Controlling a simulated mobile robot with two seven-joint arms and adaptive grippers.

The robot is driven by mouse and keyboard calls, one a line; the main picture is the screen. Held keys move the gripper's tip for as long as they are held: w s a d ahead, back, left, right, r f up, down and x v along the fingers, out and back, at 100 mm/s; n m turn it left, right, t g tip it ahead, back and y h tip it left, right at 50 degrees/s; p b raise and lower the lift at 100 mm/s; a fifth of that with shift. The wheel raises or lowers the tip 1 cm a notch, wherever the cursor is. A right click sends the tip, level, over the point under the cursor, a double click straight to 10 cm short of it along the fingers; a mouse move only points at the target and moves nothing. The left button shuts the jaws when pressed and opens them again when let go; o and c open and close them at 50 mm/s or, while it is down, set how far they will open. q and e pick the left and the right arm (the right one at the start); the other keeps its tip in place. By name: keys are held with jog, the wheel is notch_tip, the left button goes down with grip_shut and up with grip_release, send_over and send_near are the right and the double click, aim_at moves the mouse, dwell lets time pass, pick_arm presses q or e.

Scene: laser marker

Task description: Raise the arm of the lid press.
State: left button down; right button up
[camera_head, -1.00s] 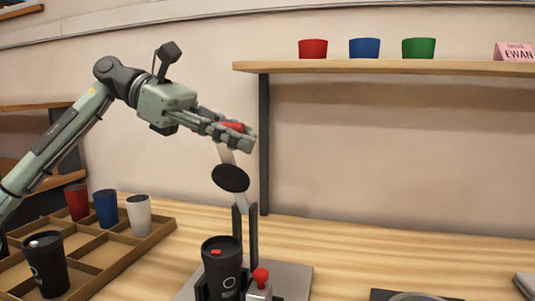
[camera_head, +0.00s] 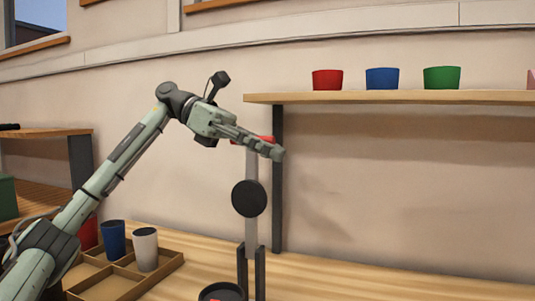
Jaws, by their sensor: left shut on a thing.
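The lid press stands on the table at the lower middle, with two dark uprights (camera_head: 260,272). Its pale grey arm (camera_head: 252,233) stands nearly upright above them. A round black disc (camera_head: 249,198) is on the arm, and a red handle (camera_head: 237,141) is at its top end. My left gripper (camera_head: 272,150) is at the handle, shut on it, its fingers hiding part of it. A black cup (camera_head: 220,292) at the foot of the press is cut off by the bottom edge. My right gripper is not in view.
A wooden tray (camera_head: 168,269) at lower left holds a blue cup (camera_head: 114,240), a white cup (camera_head: 145,250) and a partly hidden red cup (camera_head: 87,233). A shelf (camera_head: 390,97) with red, blue and green cups is at upper right. The table right of the press looks clear.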

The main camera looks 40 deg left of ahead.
pick_arm(q)
jog(key=shift+a+r, duration=0.1)
jog(key=shift+r, duration=0.3)
jog(key=c, duration=1.7)
grip_release()
jog(key=shift+o, duration=1.1)
jog(key=shift+s, duration=0.1)
jog(key=shift+f, duration=0.15)
jog(key=v, duration=1.2)
jog(key=shift+f, duration=0.1)
